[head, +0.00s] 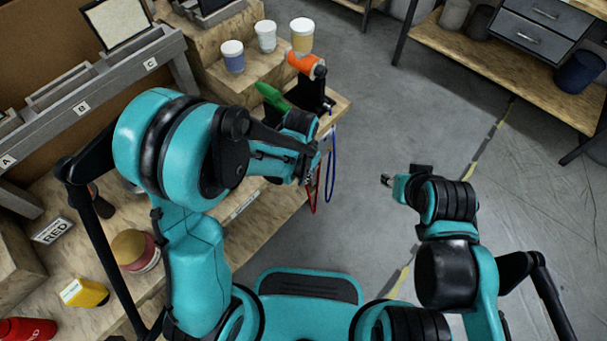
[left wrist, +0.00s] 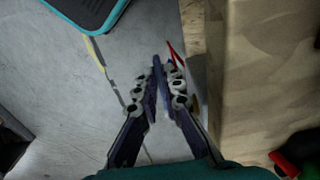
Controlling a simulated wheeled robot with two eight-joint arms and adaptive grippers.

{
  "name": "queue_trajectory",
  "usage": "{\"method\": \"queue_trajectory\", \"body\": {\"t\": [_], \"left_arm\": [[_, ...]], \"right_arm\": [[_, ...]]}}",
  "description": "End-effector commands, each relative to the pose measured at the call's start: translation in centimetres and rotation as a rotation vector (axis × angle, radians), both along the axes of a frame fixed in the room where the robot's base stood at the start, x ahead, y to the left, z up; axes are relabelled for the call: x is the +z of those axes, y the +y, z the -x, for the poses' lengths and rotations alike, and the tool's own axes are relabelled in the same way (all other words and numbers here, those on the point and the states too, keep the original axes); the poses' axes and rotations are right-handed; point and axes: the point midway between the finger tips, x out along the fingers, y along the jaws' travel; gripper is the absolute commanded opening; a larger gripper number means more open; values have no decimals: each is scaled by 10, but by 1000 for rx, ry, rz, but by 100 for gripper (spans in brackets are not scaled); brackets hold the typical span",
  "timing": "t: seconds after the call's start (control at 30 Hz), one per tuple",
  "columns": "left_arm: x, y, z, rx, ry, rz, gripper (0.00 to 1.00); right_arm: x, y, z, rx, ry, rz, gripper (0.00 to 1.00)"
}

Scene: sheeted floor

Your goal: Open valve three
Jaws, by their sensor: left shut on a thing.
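No part that I can make out as a valve, or as number three, shows in either view. The exact hold is hard to see. My right gripper (head: 388,181) hangs over the bare floor, its fingers too small to judge.
A stand with an orange-and-black tool (head: 306,66) and a green-handled tool (head: 271,97) is behind the left gripper. Lidded jars (head: 266,37) stand on a wooden step. A drawer bench (head: 480,75) is at the upper right. The floor between is free.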

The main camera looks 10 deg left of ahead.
Motion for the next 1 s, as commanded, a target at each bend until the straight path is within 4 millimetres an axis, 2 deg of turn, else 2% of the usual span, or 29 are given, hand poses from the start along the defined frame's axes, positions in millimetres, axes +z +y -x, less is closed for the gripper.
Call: {"method": "queue_trajectory", "body": {"t": [0.2,0.57,0.6,0.63,0.67,1.0], "left_arm": [[-15,2,3,2,-145,105,0],[-13,2,3,0,-174,125,0],[-13,2,3,0,-174,125,18],[-13,2,3,0,-174,125,26],[-13,2,3,0,-174,125,28],[-11,2,3,0,-174,125,28]], "right_arm": [[-20,0,0,0,0,0,40],[-20,0,0,0,0,0,40],[-20,0,0,0,0,0,40],[-20,0,0,0,0,0,40],[-20,0,0,0,0,0,40],[-20,0,0,0,0,0,40]]}}
